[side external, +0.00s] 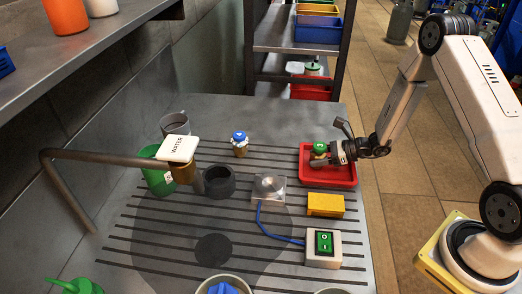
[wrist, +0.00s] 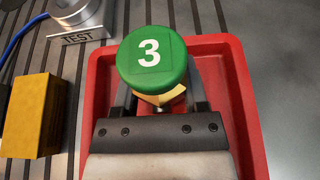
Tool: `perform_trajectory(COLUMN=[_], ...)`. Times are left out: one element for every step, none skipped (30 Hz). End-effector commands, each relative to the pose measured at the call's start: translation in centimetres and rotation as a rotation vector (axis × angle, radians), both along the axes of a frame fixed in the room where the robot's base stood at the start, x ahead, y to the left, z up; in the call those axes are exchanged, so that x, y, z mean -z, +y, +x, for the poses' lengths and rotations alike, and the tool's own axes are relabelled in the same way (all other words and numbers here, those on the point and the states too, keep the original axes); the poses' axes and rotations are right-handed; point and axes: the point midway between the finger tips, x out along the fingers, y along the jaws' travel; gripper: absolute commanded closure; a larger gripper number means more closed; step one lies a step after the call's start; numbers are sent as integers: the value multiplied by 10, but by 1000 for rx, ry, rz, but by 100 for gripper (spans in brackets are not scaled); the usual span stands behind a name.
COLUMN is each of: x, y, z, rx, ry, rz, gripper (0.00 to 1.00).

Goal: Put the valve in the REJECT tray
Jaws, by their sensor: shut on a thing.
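The valve (wrist: 152,62) has a round green cap marked 3 and a brass-coloured body below it. It also shows in the side external view (side external: 319,149). My gripper (wrist: 158,98) is shut on the valve's body, with one dark finger on each side. The red tray (side external: 328,179) lies at the right side of the bench, and its walls surround the gripper in the wrist view (wrist: 246,100). The valve is over or inside the tray. I cannot tell whether its base touches the tray floor, and no label on the tray is readable.
A silver test stand (side external: 268,188) and a yellow block (side external: 325,205) sit close to the tray. A green-faced switch box (side external: 322,245) stands nearer the front. A blue-capped valve (side external: 240,142) stands behind left.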

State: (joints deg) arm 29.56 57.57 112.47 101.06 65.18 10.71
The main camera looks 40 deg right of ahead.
Motion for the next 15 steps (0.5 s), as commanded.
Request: perform_trajectory(x=[0, 0, 0, 0, 0, 0, 0, 0, 0, 1, 2, 3, 3, 3, 3], y=[0, 0, 0, 0, 0, 0, 0, 0, 0, 0, 0, 0, 0, 0, 0], z=[0, 1, 1, 1, 1, 1, 1, 1, 1, 1, 1, 1, 0, 0, 0], rx=[1, 0, 0, 0, 0, 0, 0, 0, 1, 1, 1, 0, 1, 0, 1], ry=[-2, -3, -3, -3, -3, -3, -3, -3, -2, -2, -2, -3, -1, -2, -1], rz=[0, 0, 0, 0, 0, 0, 0, 0, 0, 0, 0, 0, -1, -1, -1], gripper=[100, 100, 100, 100, 100, 100, 100, 100, 100, 100, 100, 100, 41, 31, 19])
